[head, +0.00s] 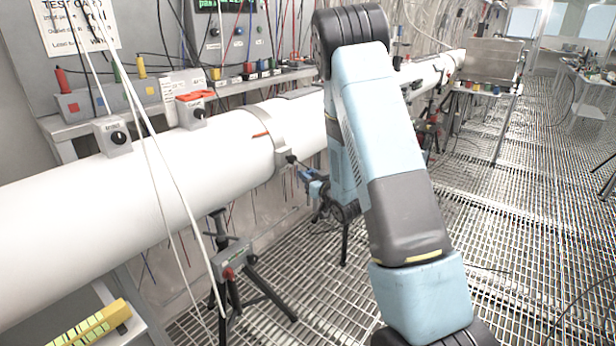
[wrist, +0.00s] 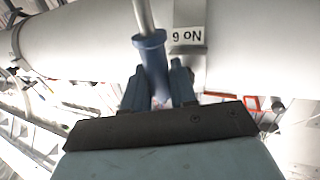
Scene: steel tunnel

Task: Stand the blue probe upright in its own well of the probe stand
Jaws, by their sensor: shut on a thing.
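The blue probe (wrist: 155,62) is between the fingers of my gripper (wrist: 159,88) in the wrist view. Its collared blue handle is gripped, and a thin grey rod points to the top of the picture. In the head view my gripper (head: 313,184) is small and partly hidden by my arm, beside the white pipe's clamp. I cannot tell there whether the probe touches the clamp. A grey block with coloured squares (head: 86,105), which looks like the probe stand, is at upper left. Red (head: 62,80), green (head: 115,72) and yellow (head: 141,67) probes stand upright there. A blue well is not clear.
The long white pipe (head: 90,215) crosses in front of the block, with a metal clamp (head: 266,140). White cables (head: 160,170) hang before it. A tripod (head: 245,275) stands below. A bracket labelled No 6 (wrist: 188,37) is beside the probe. Open grating (head: 525,220) lies right.

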